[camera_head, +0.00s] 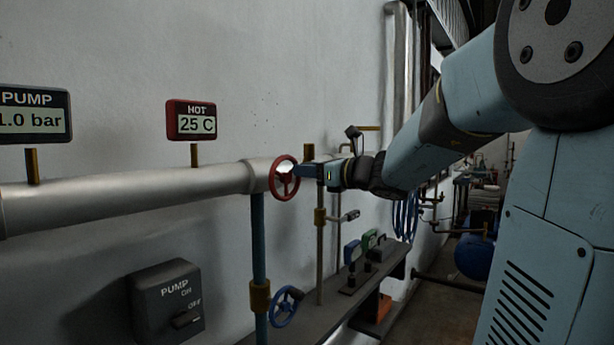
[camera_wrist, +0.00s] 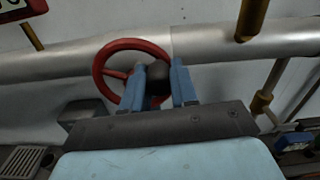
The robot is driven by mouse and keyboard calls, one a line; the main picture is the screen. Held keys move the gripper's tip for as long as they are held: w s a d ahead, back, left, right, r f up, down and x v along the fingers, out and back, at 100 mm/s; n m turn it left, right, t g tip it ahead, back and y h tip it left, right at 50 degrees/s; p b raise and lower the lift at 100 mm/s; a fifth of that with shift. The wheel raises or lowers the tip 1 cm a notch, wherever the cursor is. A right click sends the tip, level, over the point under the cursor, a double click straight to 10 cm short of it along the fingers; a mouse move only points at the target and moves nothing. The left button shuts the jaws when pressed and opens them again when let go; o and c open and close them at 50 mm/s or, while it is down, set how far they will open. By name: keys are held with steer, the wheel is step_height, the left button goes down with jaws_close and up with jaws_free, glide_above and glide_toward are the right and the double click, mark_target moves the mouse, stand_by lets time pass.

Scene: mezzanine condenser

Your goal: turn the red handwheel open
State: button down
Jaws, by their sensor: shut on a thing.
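The red handwheel (camera_head: 273,184) is on the silver pipe's right end in the head view, and its rim and a spoke show in the wrist view (camera_wrist: 98,67). My gripper (camera_head: 295,171) is at the wheel's right side. In the wrist view its two blue fingers (camera_wrist: 159,72) are on either side of the wheel's right part, with a dark round piece between them. My gripper is shut on the handwheel. The fingers hide part of the rim, so the exact contact is unclear.
A red gauge (camera_head: 191,124) reads HOT 25 C, and a PUMP gauge (camera_head: 35,115) reads 1.0 bar. A PUMP switch box (camera_head: 165,300) is on the wall below. A blue handwheel (camera_head: 276,307) sits lower, beside a bench (camera_head: 335,328) with colored-handled items.

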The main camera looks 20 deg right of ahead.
mark_target(279, 168)
steer(key=n, duration=0.1)
steer(key=r+n, duration=0.1)
steer(key=n, duration=0.1)
steer(key=a+n, duration=0.1)
steer(key=shift+s+r+n, duration=0.15)
steer(key=shift+s+n, duration=0.25)
steer(key=n, duration=0.1)
steer(key=a+n, duration=0.1)
steer(key=n, duration=0.1)
steer(key=s+n, duration=0.1)
steer(key=n, duration=0.1)
steer(key=shift+a+r, duration=0.25)
steer(key=shift+a, duration=0.05)
steer(key=n, duration=0.2)
steer(key=s+a+n, duration=0.1)
steer(key=n, duration=0.2)
steer(key=shift+a+f, duration=0.1)
steer(key=shift+a, duration=0.1)
steer(key=n, duration=0.3)
steer(key=shift+s+a+f, duration=0.25)
steer(key=shift+s+a, duration=0.1)
steer(key=shift+a, duration=0.05)
steer(key=shift+s+a+f+n, duration=0.1)
steer(key=shift+n, duration=0.45)
steer(key=shift+s+a+f+n, duration=0.1)
steer(key=shift+n, duration=0.45)
steer(key=shift+f, duration=0.1)
steer(key=c, duration=0.9)
jaws_free()
